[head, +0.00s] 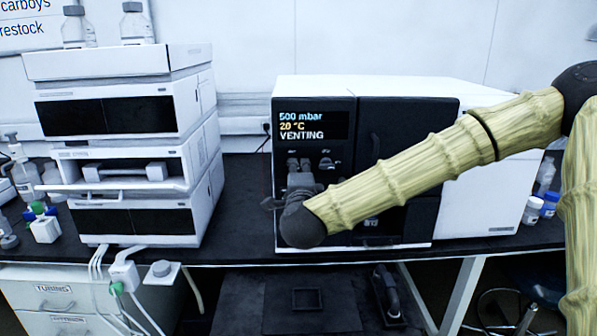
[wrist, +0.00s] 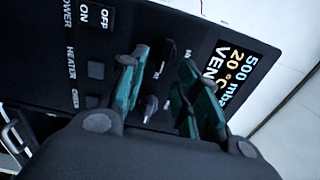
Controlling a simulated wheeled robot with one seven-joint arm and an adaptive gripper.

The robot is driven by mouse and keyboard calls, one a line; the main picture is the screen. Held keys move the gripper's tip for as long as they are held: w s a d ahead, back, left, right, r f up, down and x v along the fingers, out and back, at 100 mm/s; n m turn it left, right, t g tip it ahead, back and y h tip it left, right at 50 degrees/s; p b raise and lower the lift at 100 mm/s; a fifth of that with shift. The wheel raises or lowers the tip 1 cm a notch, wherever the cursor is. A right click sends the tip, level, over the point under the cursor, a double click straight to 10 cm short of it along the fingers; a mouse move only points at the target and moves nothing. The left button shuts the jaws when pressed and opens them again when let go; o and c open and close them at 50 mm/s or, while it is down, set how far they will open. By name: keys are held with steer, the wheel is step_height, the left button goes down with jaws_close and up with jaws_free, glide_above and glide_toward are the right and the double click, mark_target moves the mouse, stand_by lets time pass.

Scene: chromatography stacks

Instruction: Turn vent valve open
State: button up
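The vacuum oven (head: 520,170) is a white cabinet with a black control panel, seen in the head view. Its display (head: 313,126) reads 500 mbar, 20 °C and VENTING. My gripper (head: 299,170) is at the panel below the display and hides part of the controls. In the wrist view, my gripper (wrist: 162,72) has its two green fingers apart. A small dark knob (wrist: 150,106) shows between them, closer to the left finger. I cannot read its label or tell whether it is the vent valve, nor whether a finger touches it.
The oven's dark door (head: 408,130) is right of the panel. Power and heater switches (wrist: 96,70) lie left of the fingers in the wrist view. A chromatography stack (head: 125,120) stands left on the black bench, with clear bench between it and the oven.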

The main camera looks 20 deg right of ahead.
steer(key=v, duration=1)
steer(key=shift+s, duration=0.1)
